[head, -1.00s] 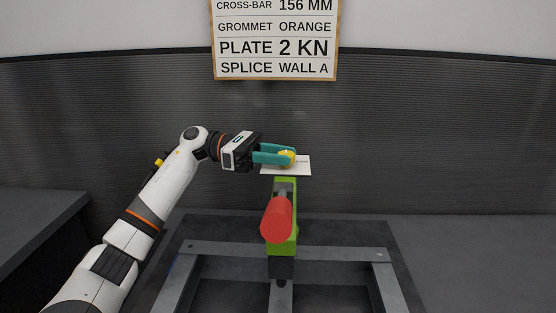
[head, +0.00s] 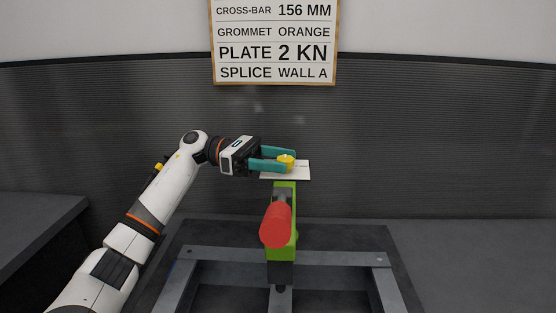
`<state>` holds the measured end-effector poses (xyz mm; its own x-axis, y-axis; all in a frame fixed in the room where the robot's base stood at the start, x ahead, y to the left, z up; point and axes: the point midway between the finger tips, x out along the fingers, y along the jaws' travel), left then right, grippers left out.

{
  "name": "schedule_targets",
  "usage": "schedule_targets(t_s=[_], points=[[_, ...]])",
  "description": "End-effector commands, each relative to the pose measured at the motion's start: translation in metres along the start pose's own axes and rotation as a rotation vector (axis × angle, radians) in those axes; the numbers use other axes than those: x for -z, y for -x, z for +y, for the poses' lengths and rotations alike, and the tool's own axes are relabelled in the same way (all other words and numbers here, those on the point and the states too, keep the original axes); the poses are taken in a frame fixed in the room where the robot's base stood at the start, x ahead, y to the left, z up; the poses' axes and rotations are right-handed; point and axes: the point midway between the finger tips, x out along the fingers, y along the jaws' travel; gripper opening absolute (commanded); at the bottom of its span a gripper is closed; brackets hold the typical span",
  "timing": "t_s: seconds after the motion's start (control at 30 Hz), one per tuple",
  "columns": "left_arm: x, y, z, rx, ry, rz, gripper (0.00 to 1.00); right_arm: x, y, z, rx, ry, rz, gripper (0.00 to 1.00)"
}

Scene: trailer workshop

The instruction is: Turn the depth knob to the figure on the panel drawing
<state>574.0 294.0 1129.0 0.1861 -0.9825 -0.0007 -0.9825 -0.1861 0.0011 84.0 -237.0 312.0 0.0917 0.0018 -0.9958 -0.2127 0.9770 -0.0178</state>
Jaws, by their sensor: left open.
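A yellow knob (head: 286,161) stands on a small white plate (head: 302,175) with faint dark marks, too small to read. The plate is above a green tool body (head: 284,190) with a red cylinder (head: 276,226) in front. My left gripper (head: 285,161) comes in from the left with teal fingers open, one on the far side and one on the near side of the knob. I cannot tell whether they touch it. The panel (head: 275,43) on the wall reads cross-bar 156 MM, grommet orange, plate 2 KN, splice wall A. My right gripper is out of view.
The tool stands on a dark metal frame (head: 330,258) on the floor. A dark bench (head: 40,225) is at the left, and a grey ribbed wall (head: 430,130) is behind. The space right of the tool is clear.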

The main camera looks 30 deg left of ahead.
Motion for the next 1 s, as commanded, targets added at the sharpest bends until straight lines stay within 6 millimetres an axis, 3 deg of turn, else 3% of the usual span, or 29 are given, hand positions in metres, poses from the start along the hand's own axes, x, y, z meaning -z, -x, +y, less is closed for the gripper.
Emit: schedule_targets(t_s=[0.6,1.0], points=[[0.0,0.108,-0.001,0.003,-0.001,0.001,0.54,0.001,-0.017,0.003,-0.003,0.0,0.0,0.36],[0.0,0.118,0.0,0.0,0.0,0.0,0.54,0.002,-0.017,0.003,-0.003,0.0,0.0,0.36]])
